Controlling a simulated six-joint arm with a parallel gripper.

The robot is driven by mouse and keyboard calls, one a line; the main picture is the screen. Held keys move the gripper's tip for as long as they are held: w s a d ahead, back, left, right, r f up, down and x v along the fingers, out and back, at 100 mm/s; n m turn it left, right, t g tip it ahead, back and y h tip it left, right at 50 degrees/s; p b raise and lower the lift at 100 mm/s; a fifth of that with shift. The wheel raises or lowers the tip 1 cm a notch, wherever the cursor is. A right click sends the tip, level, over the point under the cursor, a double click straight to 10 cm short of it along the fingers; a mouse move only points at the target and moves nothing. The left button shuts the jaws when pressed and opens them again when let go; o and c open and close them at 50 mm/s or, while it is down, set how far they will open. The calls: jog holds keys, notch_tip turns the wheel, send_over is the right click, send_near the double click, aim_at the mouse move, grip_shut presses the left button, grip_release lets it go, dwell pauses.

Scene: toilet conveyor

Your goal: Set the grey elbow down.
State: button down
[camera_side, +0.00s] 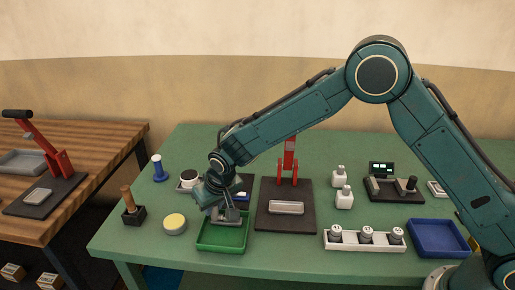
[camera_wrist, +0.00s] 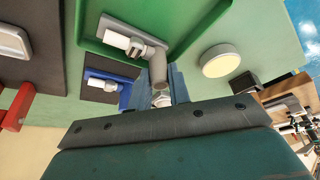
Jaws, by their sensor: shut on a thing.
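My gripper (camera_wrist: 164,84) is shut on a grey elbow (camera_wrist: 150,52), with its two fingers on either side of the grey tube. The elbow's far arm ends in a white piece and lies across the green tray (camera_wrist: 187,47) in the wrist view. In the side view my gripper (camera_side: 228,208) points down over the green tray (camera_side: 222,246), low and near its back part. A grey part (camera_side: 230,217) shows under the fingers there. I cannot tell whether the elbow touches the tray floor.
A blue holder (camera_wrist: 124,94) with another white-and-grey fitting (camera_wrist: 101,83) is beside the green tray. A dark press base (camera_side: 285,224) with a red lever stands right of it; a yellow-topped round tin (camera_side: 174,222) stands left. A white rack (camera_side: 364,246) and blue tray (camera_side: 437,240) are farther right.

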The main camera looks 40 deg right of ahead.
jog(key=shift+f, duration=0.15)
jog(key=c, duration=1.3)
grip_release()
jog(key=v, duration=1.2)
